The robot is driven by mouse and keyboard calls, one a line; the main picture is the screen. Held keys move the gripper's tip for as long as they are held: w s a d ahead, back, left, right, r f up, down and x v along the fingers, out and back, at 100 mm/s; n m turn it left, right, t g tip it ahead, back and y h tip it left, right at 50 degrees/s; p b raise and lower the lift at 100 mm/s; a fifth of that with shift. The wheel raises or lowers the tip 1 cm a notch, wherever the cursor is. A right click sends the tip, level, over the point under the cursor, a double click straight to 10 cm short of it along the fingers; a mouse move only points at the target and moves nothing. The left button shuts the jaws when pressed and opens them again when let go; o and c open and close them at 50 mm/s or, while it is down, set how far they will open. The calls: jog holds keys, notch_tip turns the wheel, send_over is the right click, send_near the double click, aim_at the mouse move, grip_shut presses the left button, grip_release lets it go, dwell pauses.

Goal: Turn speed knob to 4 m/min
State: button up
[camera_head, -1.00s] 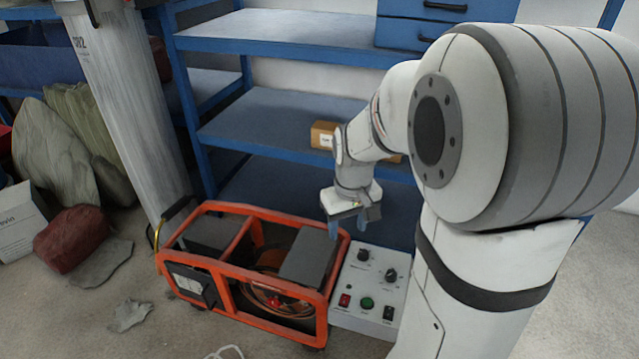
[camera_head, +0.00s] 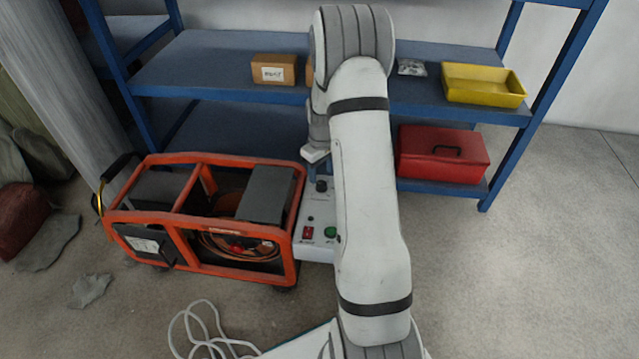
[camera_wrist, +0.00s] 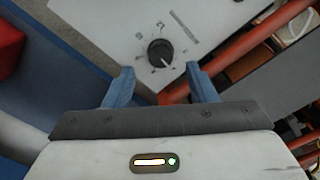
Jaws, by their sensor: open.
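The white control box (camera_head: 318,215) stands against the right end of the orange frame. In the head view one black knob (camera_head: 321,186) shows at its far end; the rest of the top is partly hidden by my arm. In the wrist view a black round knob (camera_wrist: 160,53) with a pale pointer line sits among small dial marks on the white panel (camera_wrist: 115,22). The pointer faces lower right; the marks are too small to read. My gripper (camera_wrist: 160,86) is open and empty. Its two blue fingers are spread on either side below the knob in the picture, and no contact shows.
The orange welding frame (camera_head: 185,212) stands close left of the box. A blue shelf (camera_head: 215,65) rises behind, with a cardboard box (camera_head: 273,69), a yellow bin (camera_head: 483,85) and a red toolbox (camera_head: 443,153). A white cable (camera_head: 205,330) lies on the floor in front. Floor at right is clear.

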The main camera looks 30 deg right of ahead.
aim_at(321, 183)
notch_tip(321, 183, down, 4)
jog(key=shift+f+b, duration=0.2)
jog(key=shift+b, duration=0.5)
jog(key=shift+c, duration=0.3)
jog(key=c, duration=0.9)
jog(key=shift+r+p, duration=0.2)
jog(key=shift+p, duration=0.25)
